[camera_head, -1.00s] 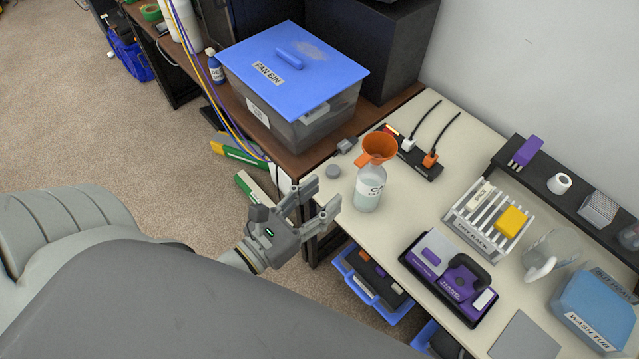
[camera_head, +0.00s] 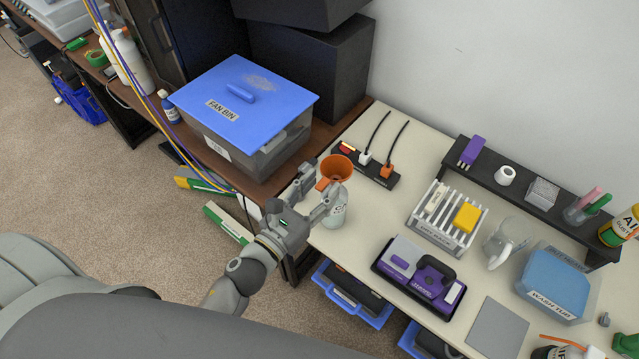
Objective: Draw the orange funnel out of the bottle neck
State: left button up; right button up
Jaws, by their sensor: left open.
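The orange funnel (camera_head: 338,168) sits mouth up in the neck of a clear, labelled bottle (camera_head: 337,214). The bottle stands upright near the left edge of the cream worktop. My left gripper (camera_head: 321,181) is open, its fingers pointing at the funnel from the left. One finger is at the funnel's left side and the other overlaps the upper bottle, with the small orange tab between them. I cannot tell whether the fingers touch the funnel. The funnel's stem and the bottle neck are largely hidden. My right gripper is not in view.
A power strip (camera_head: 350,150) with plugs lies behind the bottle. The fan bin (camera_head: 240,105) is to the left on a brown desk. A drying rack (camera_head: 445,215), a purple-grey device (camera_head: 418,275) and the wash tub (camera_head: 553,283) are to the right.

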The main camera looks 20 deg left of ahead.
pick_arm(q)
jog(key=shift+w, duration=0.2)
grip_shut()
jog(key=shift+r, duration=0.2)
dwell(0.4)
jog(key=shift+r+p, duration=0.3)
jog(key=shift+p, duration=0.1)
jog(key=shift+r, duration=0.2)
jog(key=shift+r+p, duration=1.85)
jog(key=shift+r, duration=0.1)
